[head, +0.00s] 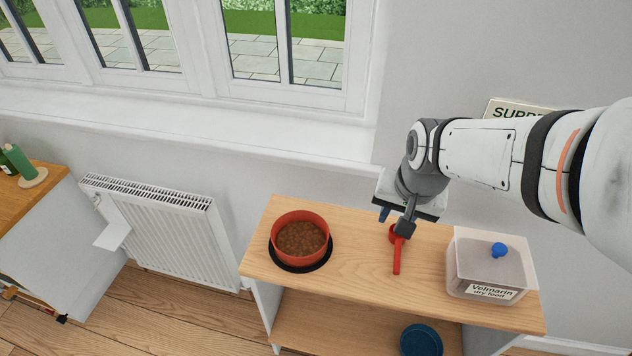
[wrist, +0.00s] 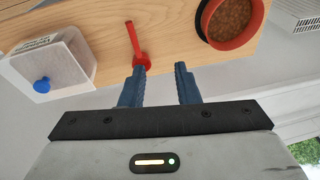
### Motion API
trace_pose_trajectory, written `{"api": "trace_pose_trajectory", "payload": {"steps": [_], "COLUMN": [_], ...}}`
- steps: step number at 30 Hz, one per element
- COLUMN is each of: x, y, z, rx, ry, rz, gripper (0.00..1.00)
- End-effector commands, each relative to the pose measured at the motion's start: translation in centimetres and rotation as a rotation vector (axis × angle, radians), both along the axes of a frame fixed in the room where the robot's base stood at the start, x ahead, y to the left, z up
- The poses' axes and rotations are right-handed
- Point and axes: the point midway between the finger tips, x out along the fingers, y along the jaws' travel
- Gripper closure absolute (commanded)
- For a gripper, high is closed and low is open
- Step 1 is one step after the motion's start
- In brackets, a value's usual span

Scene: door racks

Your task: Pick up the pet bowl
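The pet bowl (head: 300,219) is red and round and holds brown food. It sits on a black round mat (head: 302,267) at the left of the wooden shelf top. In the wrist view the bowl (wrist: 208,31) is at the upper right. My gripper (head: 395,219) is above the shelf top, to the right of the bowl and apart from it. In the wrist view my gripper (wrist: 159,72) shows two blue fingers spread apart with nothing between them. A red scoop (head: 396,250) lies on the shelf below the fingers; it also shows in the wrist view (wrist: 136,42).
A clear dry food container (head: 489,280) with a blue knob stands at the shelf's right end. A blue round item (head: 421,341) is on the lower shelf. A wall and window sill (head: 200,122) run behind. A radiator (head: 160,235) stands to the left.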

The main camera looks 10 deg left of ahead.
Motion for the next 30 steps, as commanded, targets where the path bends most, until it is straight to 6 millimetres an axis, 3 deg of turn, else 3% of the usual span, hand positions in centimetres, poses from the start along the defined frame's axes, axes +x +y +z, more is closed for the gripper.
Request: {"api": "trace_pose_trajectory", "payload": {"steps": [1, 6, 13, 19, 30], "x": [1.1, 4.1, 5.6, 5.7, 5.6], "y": [1.6, 6.9, 12.4, 14.3, 14.7], "z": [-1.9, -7.4, -14.2, -17.0, -20.5], "rx": [0.013, 0.054, 0.074, 0.077, 0.076], "ry": [0.03, 0.097, 0.162, 0.183, 0.187], "rz": [-0.019, -0.124, -0.246, -0.293, -0.3], "gripper": [0.71, 0.71, 0.71, 0.71, 0.71]}}
